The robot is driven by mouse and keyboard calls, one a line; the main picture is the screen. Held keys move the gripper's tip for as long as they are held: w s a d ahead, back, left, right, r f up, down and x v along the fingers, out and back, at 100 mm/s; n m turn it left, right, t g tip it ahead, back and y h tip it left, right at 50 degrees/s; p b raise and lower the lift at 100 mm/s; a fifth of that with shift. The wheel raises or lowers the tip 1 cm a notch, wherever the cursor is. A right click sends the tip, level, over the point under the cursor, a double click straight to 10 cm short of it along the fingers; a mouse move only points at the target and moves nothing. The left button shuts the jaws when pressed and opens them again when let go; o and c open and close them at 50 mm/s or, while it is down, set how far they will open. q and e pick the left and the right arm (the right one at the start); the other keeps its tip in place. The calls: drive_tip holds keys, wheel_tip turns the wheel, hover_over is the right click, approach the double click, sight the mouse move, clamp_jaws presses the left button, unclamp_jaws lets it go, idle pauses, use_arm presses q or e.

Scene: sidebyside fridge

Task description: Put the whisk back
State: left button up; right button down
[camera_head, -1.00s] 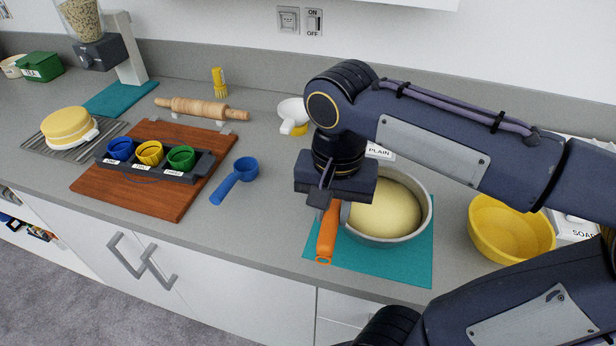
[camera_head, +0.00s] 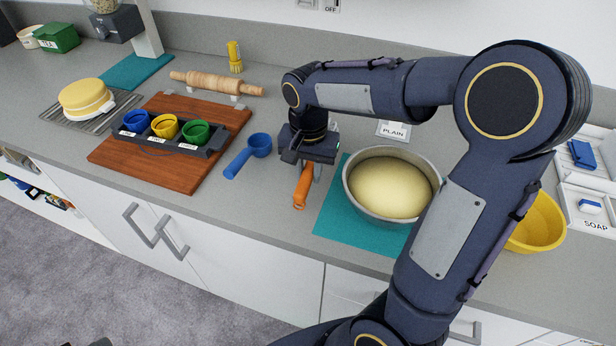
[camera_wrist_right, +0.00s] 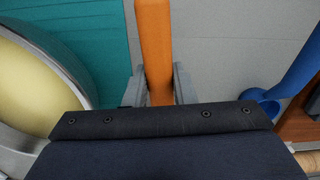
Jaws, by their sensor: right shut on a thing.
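My right gripper (camera_head: 307,170) is shut on the orange handle of the whisk (camera_head: 302,189), above the grey counter between the blue scoop and the steel bowl (camera_head: 351,196) of dough. The handle points toward the counter's front edge. In the right wrist view the orange handle (camera_wrist_right: 155,45) runs up from between the two grey fingers (camera_wrist_right: 158,86). The whisk's other end is hidden by the gripper, and whether the handle touches the counter is unclear. My left gripper is not in view.
The bowl stands on a teal mat (camera_head: 333,225). A blue scoop (camera_head: 249,154) lies left of the gripper, beside a wooden board (camera_head: 180,180) with coloured cups. A rolling pin (camera_head: 215,84) lies behind. A yellow bowl (camera_head: 540,222) and soap tray (camera_head: 590,170) are at right.

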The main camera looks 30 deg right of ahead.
drive_tip(key=shift+w+f, duration=0.2)
drive_tip(key=shift+f, duration=1.35)
drive_tip(key=c, duration=1.2)
unclamp_jaws()
drive_tip(key=shift+f, duration=0.1)
